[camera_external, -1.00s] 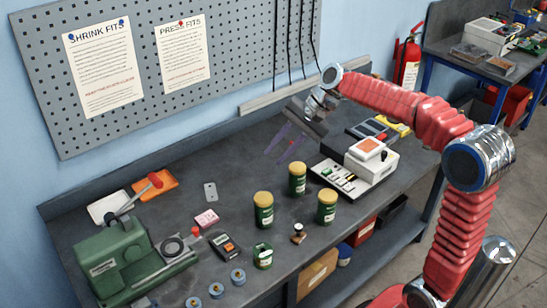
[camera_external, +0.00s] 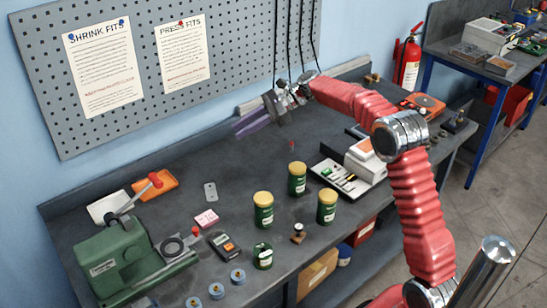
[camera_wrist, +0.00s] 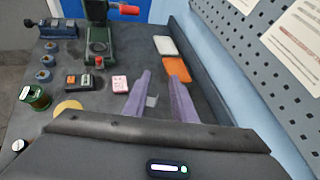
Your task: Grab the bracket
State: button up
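The bracket (camera_external: 210,192) is a small flat light-grey plate with holes, lying on the bench left of the jars. In the wrist view a pale grey piece that looks like the bracket (camera_wrist: 152,101) shows between the fingers, partly covered by the left one. My gripper (camera_external: 240,128) is above the back of the bench, up and right of the bracket in the outside view. Its two purple fingers also show in the wrist view (camera_wrist: 160,68); they are apart with nothing held, and the bracket is well beyond reach on the bench below.
Several green jars (camera_external: 297,179) stand mid-bench. A pink box (camera_external: 206,219), a meter (camera_external: 224,246) and a green press (camera_external: 123,258) lie in front and left. Orange (camera_external: 158,183) and white trays sit at the back left. The pegboard wall (camera_external: 235,50) rises close behind my gripper.

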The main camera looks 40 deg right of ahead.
jog(key=shift+m+y, duration=0.4)
jog(key=shift+m, duration=0.4)
jog(key=w+f, duration=0.1)
jog(key=f, duration=0.5)
jog(key=w+d+f, duration=0.1)
jog(key=f, duration=0.6)
jog(key=w+f, duration=0.1)
jog(key=f, duration=0.6)
jog(key=shift+d, duration=0.15)
send_near(211, 192)
jog(key=shift+w+a+t, duration=0.3)
jog(key=shift+w+a, duration=0.65)
jog(key=shift+w, duration=0.1)
jog(key=shift+x, duration=2.65)
jog(key=shift+r, duration=0.2)
